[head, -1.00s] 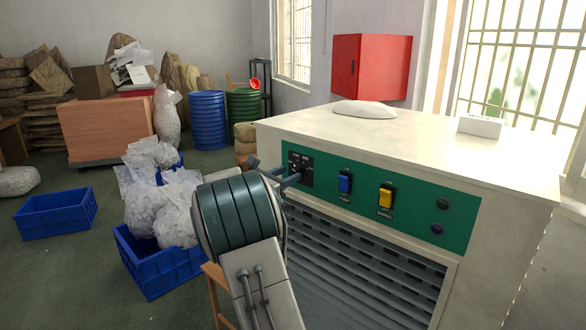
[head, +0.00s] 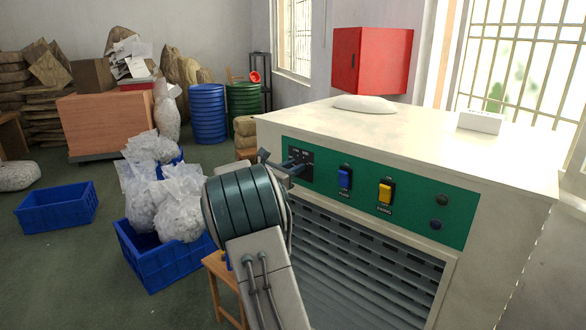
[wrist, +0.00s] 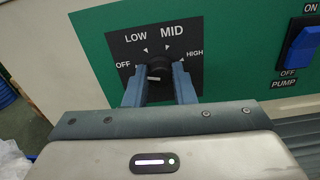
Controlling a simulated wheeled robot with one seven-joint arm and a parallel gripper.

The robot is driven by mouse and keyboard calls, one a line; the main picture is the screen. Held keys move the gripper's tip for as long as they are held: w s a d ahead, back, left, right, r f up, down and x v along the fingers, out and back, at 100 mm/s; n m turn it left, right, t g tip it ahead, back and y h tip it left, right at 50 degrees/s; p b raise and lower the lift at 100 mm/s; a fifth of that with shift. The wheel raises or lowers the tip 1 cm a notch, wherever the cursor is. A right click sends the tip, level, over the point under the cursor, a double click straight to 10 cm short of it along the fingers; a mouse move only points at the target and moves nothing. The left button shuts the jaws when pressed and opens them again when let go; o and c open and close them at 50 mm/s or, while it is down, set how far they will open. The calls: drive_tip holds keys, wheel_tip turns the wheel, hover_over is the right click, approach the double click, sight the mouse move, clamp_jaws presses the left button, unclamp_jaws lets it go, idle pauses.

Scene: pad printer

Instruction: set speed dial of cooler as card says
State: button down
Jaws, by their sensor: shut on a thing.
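The speed dial (wrist: 158,72) is a black knob on a black plate marked OFF, LOW, MID and HIGH. My gripper (wrist: 159,80) is shut on the dial, with one blue-grey finger on each side of it. A white mark shows on the knob's lower front, but I cannot tell surely which label the dial points to. In the head view my gripper (head: 292,169) is at the left end of the green panel and partly covers the dial plate. The cooler (head: 515,180) is a large cream box. A small white card (head: 480,123) stands on its top; its writing is unreadable here.
Right of the dial are a blue pump switch (head: 345,178), a yellow swing switch (head: 385,192) and two dark round parts. A white cloth-like lump (head: 365,103) lies on the cooler's top. Blue crates (head: 165,265) and a wooden stool (head: 217,268) stand left of the cooler.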

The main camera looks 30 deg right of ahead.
drive_tip(key=shift+f+m+b, duration=0.2)
drive_tip(key=shift+m+b, duration=0.1)
drive_tip(key=shift+b, duration=0.3)
drive_tip(key=m+b, duration=0.9)
drive_tip(key=b, duration=0.5)
drive_tip(key=shift+r, duration=0.1)
drive_tip(key=c, duration=1.2)
unclamp_jaws()
drive_tip(key=shift+s, duration=0.1)
